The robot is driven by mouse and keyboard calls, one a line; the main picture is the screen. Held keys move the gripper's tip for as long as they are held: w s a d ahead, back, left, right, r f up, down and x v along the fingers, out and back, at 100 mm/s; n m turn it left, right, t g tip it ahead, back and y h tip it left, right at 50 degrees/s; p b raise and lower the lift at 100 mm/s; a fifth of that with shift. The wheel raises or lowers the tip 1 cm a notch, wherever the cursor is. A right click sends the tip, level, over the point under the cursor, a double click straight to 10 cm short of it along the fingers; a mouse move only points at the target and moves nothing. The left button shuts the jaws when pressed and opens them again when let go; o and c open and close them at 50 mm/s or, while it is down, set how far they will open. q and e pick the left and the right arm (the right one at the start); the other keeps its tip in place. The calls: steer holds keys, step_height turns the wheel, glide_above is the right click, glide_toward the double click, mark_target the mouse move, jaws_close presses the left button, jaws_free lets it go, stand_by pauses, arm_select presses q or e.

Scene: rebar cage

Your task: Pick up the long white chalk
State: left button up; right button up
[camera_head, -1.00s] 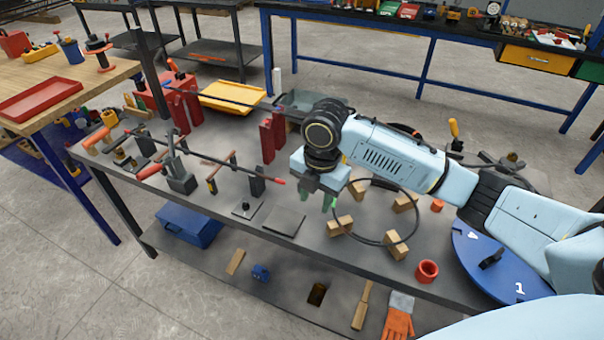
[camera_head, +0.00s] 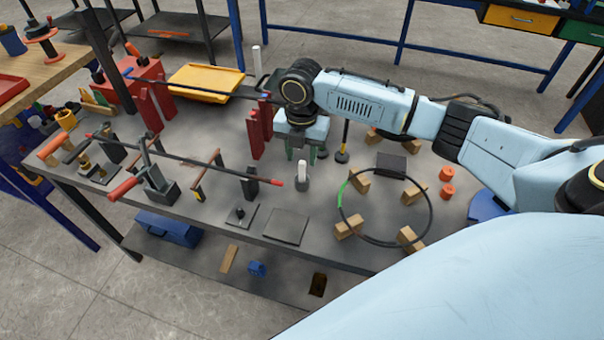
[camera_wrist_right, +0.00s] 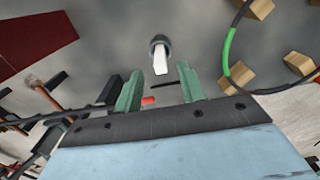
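A white chalk (camera_head: 301,168) stands upright in a small grey holder (camera_head: 302,184) on the dark grey table. In the right wrist view the white chalk (camera_wrist_right: 160,62) shows in its round dark holder (camera_wrist_right: 160,42), just beyond the fingertips and roughly midway between them. My right gripper (camera_head: 301,153) is above and just behind the chalk in the head view, with green fingers pointing down. In the right wrist view its fingers (camera_wrist_right: 159,84) are spread apart with nothing between them. My left gripper is not in view.
A black ring with a green band (camera_head: 343,192) rests by several wooden blocks to the right. A black plate (camera_head: 285,226) lies in front. A long red-tipped bar (camera_head: 215,163) and red uprights (camera_head: 256,138) stand left. A yellow tray (camera_head: 205,82) is farther back.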

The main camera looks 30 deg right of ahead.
mark_target(302, 162)
step_height(302, 162, down, 2)
steer(key=shift+f, duration=0.2)
step_height(302, 162, down, 2)
steer(key=shift+f, duration=0.15)
steer(key=shift+f+b, duration=0.2)
steer(key=shift+b, duration=0.1)
steer(key=shift+c, duration=0.3)
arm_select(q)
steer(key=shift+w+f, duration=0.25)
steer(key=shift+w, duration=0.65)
arm_select(e)
steer(key=shift+d, duration=0.1)
jaws_close()
